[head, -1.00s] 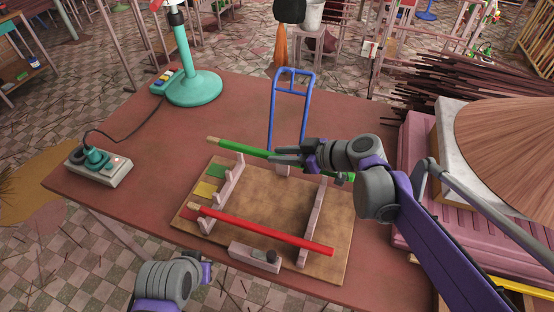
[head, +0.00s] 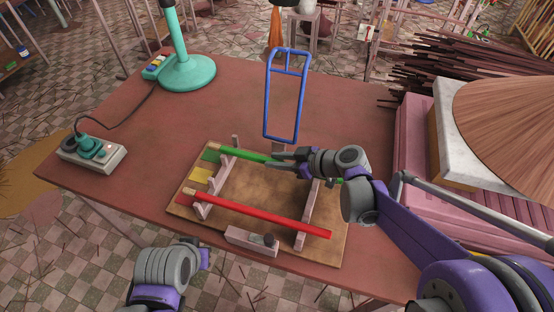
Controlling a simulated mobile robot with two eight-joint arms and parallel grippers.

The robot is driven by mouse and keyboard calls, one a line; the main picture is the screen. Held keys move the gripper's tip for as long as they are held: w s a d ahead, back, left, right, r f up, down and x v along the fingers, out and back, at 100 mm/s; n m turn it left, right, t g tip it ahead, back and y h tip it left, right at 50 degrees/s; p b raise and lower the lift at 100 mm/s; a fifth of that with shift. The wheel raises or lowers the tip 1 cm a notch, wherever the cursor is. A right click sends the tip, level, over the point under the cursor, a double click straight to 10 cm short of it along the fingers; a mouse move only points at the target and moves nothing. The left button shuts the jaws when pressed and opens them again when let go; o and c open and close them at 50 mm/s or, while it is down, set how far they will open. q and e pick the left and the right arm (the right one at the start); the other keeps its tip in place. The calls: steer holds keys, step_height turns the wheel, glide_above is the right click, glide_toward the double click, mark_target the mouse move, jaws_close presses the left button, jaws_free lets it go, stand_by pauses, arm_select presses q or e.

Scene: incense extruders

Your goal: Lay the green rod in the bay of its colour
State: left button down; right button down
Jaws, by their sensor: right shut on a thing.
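The green rod (head: 247,155) is held level near the far end of the rack, its tan left tip close to the green patch (head: 210,156). It crosses the left notched rail (head: 214,184) just in front of that rail's far post; I cannot tell if it touches the rail. My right gripper (head: 277,160) is shut on the rod near its middle and hides part of it, with the far right end behind my arm. My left gripper (head: 205,257) is low at the left, off the table's front edge; its fingers are unclear.
A red rod (head: 262,216) lies across both rails at the near end of the board (head: 258,192). A yellow patch (head: 201,175) marks the middle bay, which is empty. A blue frame (head: 268,100) stands behind the rack. A power strip (head: 92,154) and teal stand (head: 187,75) are left.

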steer(key=shift+f+b, duration=0.3)
steer(key=shift+f, duration=0.1)
steer(key=c, duration=0.6)
jaws_free()
steer(key=shift+r, duration=0.2)
steer(key=p+v, duration=0.1)
steer(key=v, duration=1.1)
steer(key=shift+w+r, duration=0.1)
steer(key=shift+r, duration=0.1)
